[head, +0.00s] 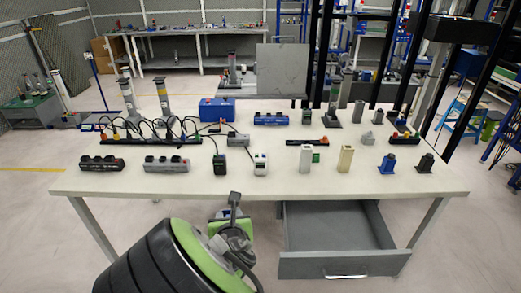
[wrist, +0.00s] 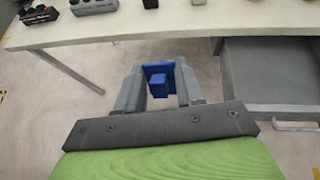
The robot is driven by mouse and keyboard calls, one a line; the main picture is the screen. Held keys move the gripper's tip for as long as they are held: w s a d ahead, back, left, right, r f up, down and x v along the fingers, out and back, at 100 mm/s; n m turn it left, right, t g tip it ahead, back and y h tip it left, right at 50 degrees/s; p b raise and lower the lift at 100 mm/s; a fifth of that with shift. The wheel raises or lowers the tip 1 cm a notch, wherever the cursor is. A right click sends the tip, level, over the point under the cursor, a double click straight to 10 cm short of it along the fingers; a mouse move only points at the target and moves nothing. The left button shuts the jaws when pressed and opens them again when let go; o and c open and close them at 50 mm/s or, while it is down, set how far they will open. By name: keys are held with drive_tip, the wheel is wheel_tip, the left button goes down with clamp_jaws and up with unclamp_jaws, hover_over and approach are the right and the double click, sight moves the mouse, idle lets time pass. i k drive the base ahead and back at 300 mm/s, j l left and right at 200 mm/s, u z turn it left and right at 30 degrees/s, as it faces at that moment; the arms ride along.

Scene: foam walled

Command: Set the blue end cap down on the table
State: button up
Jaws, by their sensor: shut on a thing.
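My gripper (wrist: 158,92) is shut on the blue end cap (wrist: 157,77), which sits between the two grey fingers in the wrist view. The floor shows around it, so it is held in front of the table's near edge, not over the top. In the head view my gripper (head: 234,205) is at the front edge, left of the drawer, and the held cap cannot be made out. The white table (head: 260,183) carries several items. A similar blue piece (head: 387,164) stands on it at the right.
An open grey drawer (head: 338,263) juts out under the table, right of my gripper. Along the front are power strips (head: 101,163), a white block (head: 306,158), a cream block (head: 345,158) and a black piece (head: 425,163). The front edge strip is bare.

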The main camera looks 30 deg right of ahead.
sight(360, 170)
drive_tip(key=k+l+u, duration=0.2)
drive_tip(key=l, duration=0.3)
drive_tip(key=k+l+u, duration=0.15)
drive_tip(key=l, duration=0.3)
drive_tip(key=k+l+u, duration=0.2)
drive_tip(key=l, duration=0.25)
drive_tip(key=k+l+u, duration=0.2)
drive_tip(key=l, duration=0.2)
drive_tip(key=k+l+u, duration=0.15)
drive_tip(key=l, duration=0.25)
drive_tip(key=k+l+u, duration=0.15)
drive_tip(key=l, duration=0.2)
drive_tip(key=l+u, duration=0.15)
drive_tip(key=l, duration=0.25)
drive_tip(key=i+l, duration=0.35)
drive_tip(key=l, duration=0.15)
